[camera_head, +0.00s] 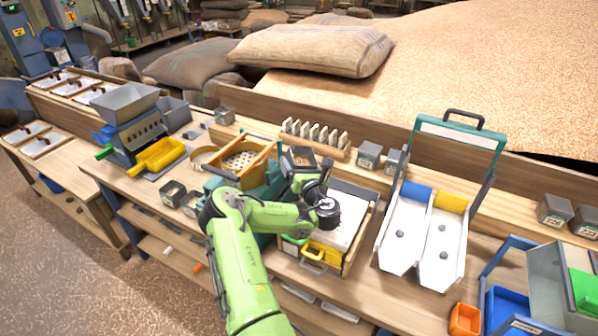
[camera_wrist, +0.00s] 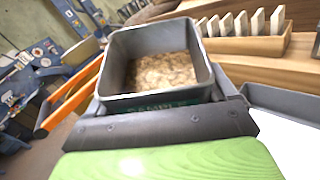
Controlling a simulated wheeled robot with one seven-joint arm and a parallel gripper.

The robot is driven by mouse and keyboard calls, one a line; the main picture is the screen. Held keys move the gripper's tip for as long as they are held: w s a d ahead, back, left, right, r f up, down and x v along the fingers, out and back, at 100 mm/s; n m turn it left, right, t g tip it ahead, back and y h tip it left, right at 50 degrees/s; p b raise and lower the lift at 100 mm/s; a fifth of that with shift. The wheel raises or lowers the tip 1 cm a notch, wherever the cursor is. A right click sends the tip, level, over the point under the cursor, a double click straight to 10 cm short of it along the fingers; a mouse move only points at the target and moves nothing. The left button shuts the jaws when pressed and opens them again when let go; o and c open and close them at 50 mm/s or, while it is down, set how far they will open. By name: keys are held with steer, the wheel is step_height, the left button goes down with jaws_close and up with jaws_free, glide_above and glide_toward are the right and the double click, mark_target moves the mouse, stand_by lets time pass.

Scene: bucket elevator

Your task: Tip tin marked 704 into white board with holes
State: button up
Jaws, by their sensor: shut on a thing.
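My gripper (camera_wrist: 160,125) is shut on a grey, square, open-topped tin (camera_wrist: 158,103). The tin looks roughly upright and holds tan grain. Its green label is mostly hidden by the gripper, and I cannot read its number. In the head view the tin (camera_head: 298,156) is partly hidden by my arm, close to the upper left of the white board with holes (camera_head: 346,206). The board lies in a wooden frame with a yellow handle at its front. My wrist covers part of it, and its holes are hard to make out. A white surface also shows in the wrist view (camera_wrist: 290,125).
A wooden-framed sieve (camera_head: 242,160) stands left of the board. A rack of pale tiles (camera_head: 315,137) is behind. A two-channel white chute (camera_head: 420,225) stands to the right. Other grey tins (camera_head: 368,155) stand along the back and left.

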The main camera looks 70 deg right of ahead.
mark_target(297, 148)
steer(key=shift+w+r+m+t+h+b, duration=0.1)
steer(key=shift+r+m+t+h+b, duration=0.65)
steer(key=shift+b, duration=1.6)
step_height(297, 148, up, 2)
steer(key=m+h+b, duration=0.3)
steer(key=m+b, duration=0.1)
steer(key=b, duration=0.2)
steer(key=m+h+b, duration=0.1)
steer(key=b, duration=0.1)
steer(key=r+m+h+b, duration=0.1)
steer(key=s+m+h+b, duration=0.1)
steer(key=b, duration=0.1)
steer(key=shift+r+g+b, duration=0.3)
steer(key=shift+g, duration=0.05)
steer(key=shift+m+b, duration=0.25)
steer(key=shift+b, duration=0.05)
steer(key=m+h+b, duration=0.1)
steer(key=b, duration=0.2)
steer(key=r+m+g+h+b, duration=0.1)
steer(key=b, duration=0.2)
steer(key=shift+s+m, duration=0.3)
steer(key=shift+m+g, duration=0.3)
